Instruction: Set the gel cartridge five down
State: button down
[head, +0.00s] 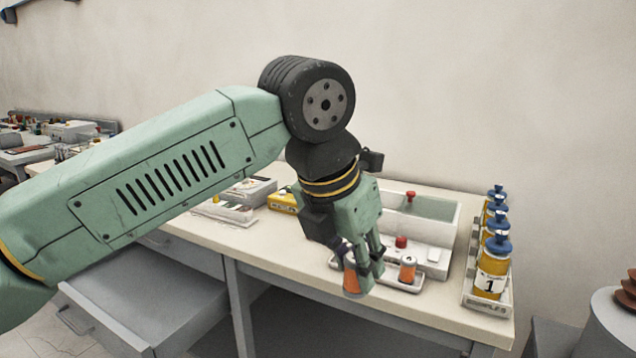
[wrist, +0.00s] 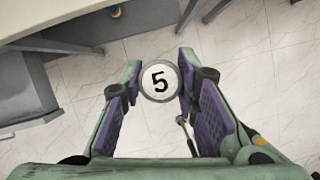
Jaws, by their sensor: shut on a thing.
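My gripper (head: 361,274) is shut on an orange cartridge (head: 351,281) and holds it upright near the front edge of the bench (head: 290,253). In the wrist view the cartridge's round white top (wrist: 159,81) bears a black 5 and sits between the two purple-padded fingers of my gripper (wrist: 159,90). The wrist view shows tiled floor around the cartridge, so it is held out past the bench edge. Part of the cartridge is hidden by the fingers in the head view.
A white tray (head: 408,287) behind my gripper holds another orange cartridge (head: 407,268). A white bin unit with a red knob (head: 401,242) stands behind it. Yellow bottles with blue caps (head: 491,268) stand in a rack at the right. An open drawer (head: 130,300) juts out at the left.

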jog(key=shift+s, duration=0.25)
jog(key=w+a+f+m+g, duration=0.2)
jog(key=w+f+m, duration=0.25)
jog(key=f, duration=0.55)
jog(key=w+a+f+m+g+h+b, duration=0.1)
jog(key=w+a+f+m, duration=0.25)
jog(key=w+f, duration=0.45)
jog(key=w+a+f+m+g, duration=0.15)
jog(key=w+f+m, duration=0.3)
jog(key=f, duration=0.75)
jog(key=s+f+m+g+y, duration=0.1)
jog(key=s+f+m, duration=0.2)
jog(key=f, duration=0.9)
jog(key=s+d+f+m+g+y, duration=0.1)
jog(key=s+f+m, duration=0.3)
jog(key=f+m, duration=0.3)
jog(key=s+d+f+m+g+y, duration=0.1)
jog(key=s+f+m, duration=0.3)
jog(key=f, duration=1.2)
jog(key=shift+s+f+m+y+b, duration=0.3)
jog(key=shift+m+y+b, duration=0.15)
jog(key=shift+y, duration=0.15)
jog(key=shift+a, duration=0.1)
jog(key=shift+d+g, duration=0.25)
jog(key=shift+d, duration=0.05)
